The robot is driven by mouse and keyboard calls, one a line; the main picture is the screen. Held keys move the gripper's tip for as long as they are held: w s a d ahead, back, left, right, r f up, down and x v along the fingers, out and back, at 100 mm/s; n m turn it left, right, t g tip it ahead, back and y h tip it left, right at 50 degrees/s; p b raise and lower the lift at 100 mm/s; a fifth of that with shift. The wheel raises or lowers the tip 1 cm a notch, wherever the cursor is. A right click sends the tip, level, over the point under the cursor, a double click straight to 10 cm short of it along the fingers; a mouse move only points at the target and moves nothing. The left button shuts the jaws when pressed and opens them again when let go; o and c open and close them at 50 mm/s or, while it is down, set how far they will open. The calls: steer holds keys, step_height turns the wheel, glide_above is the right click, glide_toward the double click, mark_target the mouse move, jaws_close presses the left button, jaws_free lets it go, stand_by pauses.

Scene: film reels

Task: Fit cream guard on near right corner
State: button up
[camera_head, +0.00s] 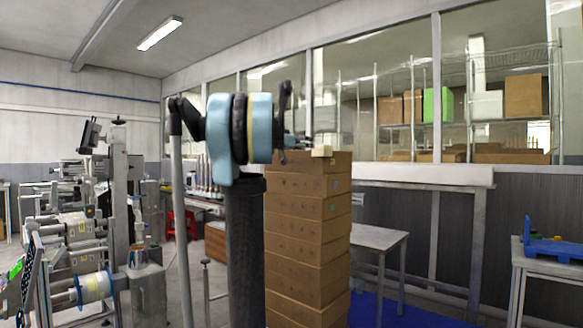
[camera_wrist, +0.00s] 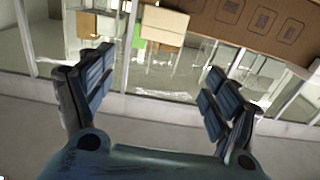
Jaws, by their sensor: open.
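A cream guard (camera_head: 321,151) shows in the head view as a small pale block at the top of a tall stack of brown cartons (camera_head: 307,235).
A grey table (camera_head: 375,238) stands right of the stack, over a blue floor mat. A bench with a blue tray (camera_head: 555,248) is at far right. Machinery with reels (camera_head: 95,287) fills the left. A windowed wall with shelves is behind.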

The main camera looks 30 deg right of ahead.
steer(key=s+a+f+n+g+y, duration=0.1)
steer(key=s+a+f+n+y, duration=0.3)
steer(key=s+a+f, duration=0.8)
steer(key=s+a+f+n+g+y, duration=0.2)
steer(key=s+a+f+n+y, duration=0.3)
steer(key=s+a+f, duration=0.8)
steer(key=s+a+f+n+g+y, duration=0.2)
steer(key=s+a+f+n+y, duration=0.2)
steer(key=f, duration=2.7)
steer(key=s+a+y, duration=0.3)
steer(key=s+a, duration=0.5)
steer(key=a, duration=0.4)
steer(key=shift+s+a+f, duration=0.15)
steer(key=shift+a+f, duration=0.05)
steer(key=shift+f, duration=0.05)
